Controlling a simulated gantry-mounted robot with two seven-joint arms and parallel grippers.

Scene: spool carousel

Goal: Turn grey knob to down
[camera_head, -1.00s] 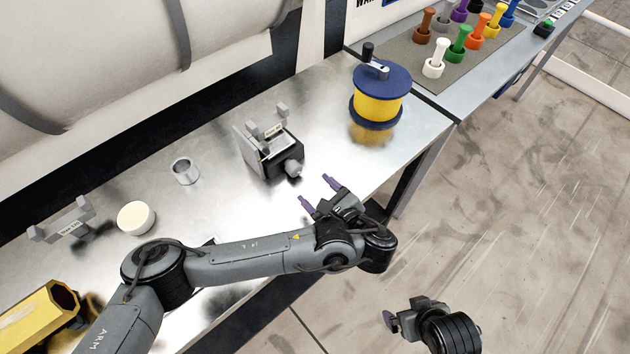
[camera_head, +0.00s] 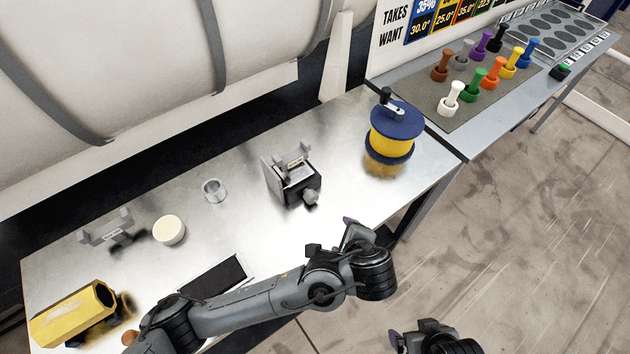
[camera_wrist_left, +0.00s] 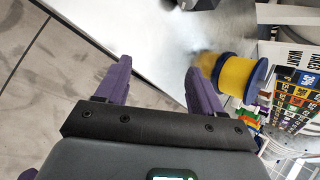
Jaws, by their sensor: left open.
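The grey knob (camera_head: 311,198) sits on the front of a small black box (camera_head: 292,186) with a grey bracket on the steel bench. Its pointing direction is too small to tell. My left gripper (camera_head: 351,226) is to the right of the knob and nearer the bench's front edge, apart from it. Its purple fingers are spread and empty in the left wrist view (camera_wrist_left: 158,82). A dark object at that view's top edge is cut off. My right gripper (camera_head: 396,337) is low in the head view, off the bench, mostly cut off by the frame.
A blue and yellow spool (camera_head: 392,141) stands to the right of the box. A metal ring (camera_head: 213,190), a cream disc (camera_head: 169,230), another grey bracket (camera_head: 107,232) and a yellow hexagonal piece (camera_head: 73,313) lie to the left. Coloured pegs (camera_head: 495,73) stand on the far bench.

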